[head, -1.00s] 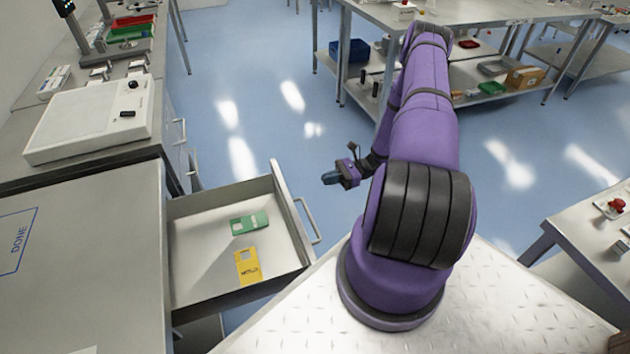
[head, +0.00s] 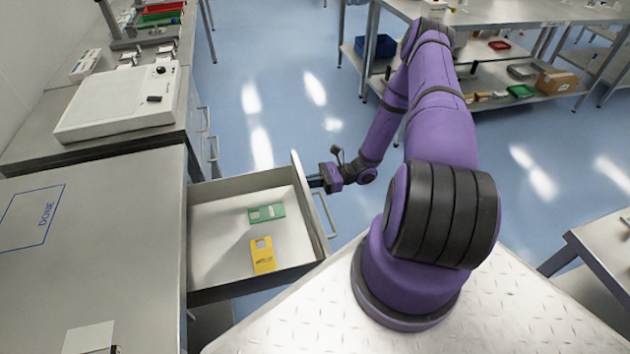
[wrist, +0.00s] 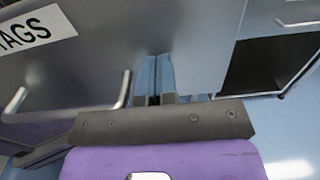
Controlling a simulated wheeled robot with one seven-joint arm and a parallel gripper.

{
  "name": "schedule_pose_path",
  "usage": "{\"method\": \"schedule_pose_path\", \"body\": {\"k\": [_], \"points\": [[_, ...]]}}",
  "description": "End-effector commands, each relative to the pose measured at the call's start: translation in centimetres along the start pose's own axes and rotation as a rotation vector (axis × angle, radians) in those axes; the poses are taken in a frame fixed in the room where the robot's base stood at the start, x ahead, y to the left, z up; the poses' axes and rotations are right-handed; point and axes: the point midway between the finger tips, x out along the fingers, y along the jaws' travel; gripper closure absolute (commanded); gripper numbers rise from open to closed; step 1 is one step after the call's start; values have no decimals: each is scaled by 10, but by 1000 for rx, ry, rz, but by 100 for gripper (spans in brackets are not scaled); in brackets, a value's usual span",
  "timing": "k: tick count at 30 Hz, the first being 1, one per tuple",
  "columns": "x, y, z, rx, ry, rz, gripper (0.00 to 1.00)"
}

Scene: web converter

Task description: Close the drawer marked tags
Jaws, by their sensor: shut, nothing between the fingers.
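The open drawer (head: 206,283) juts out from the bench on the left in the head view. It holds a green tag (head: 266,212) and a yellow tag (head: 263,256). In the wrist view a drawer front (wrist: 190,45) fills the upper left, with a white label (wrist: 35,30) reading "AGS", its start cut off. A bar handle (wrist: 122,92) shows below the label. My gripper (head: 314,182) is shut and empty, at the outer face of the drawer front near its far end. In the wrist view its fingers (wrist: 160,98) point at the front, beside the handle; contact is unclear.
The bench top marked DONE (head: 100,215) lies left of the drawer. A white device (head: 118,103) stands on the counter beyond. Other closed drawers with handles (head: 205,120) line that counter. A metal table (head: 490,15) with shelves stands at the back; the blue floor (head: 270,90) between is clear.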

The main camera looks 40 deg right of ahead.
Motion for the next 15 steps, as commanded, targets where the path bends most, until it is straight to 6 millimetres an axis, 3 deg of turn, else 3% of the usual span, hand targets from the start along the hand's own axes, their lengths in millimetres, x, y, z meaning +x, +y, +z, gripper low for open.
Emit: {"method": "schedule_pose_path", "body": {"k": [10, 15], "points": [[3, 0, 0, 0, 0, 1, 100], [19, 0, 0, 2, -2, 2, 100]]}}
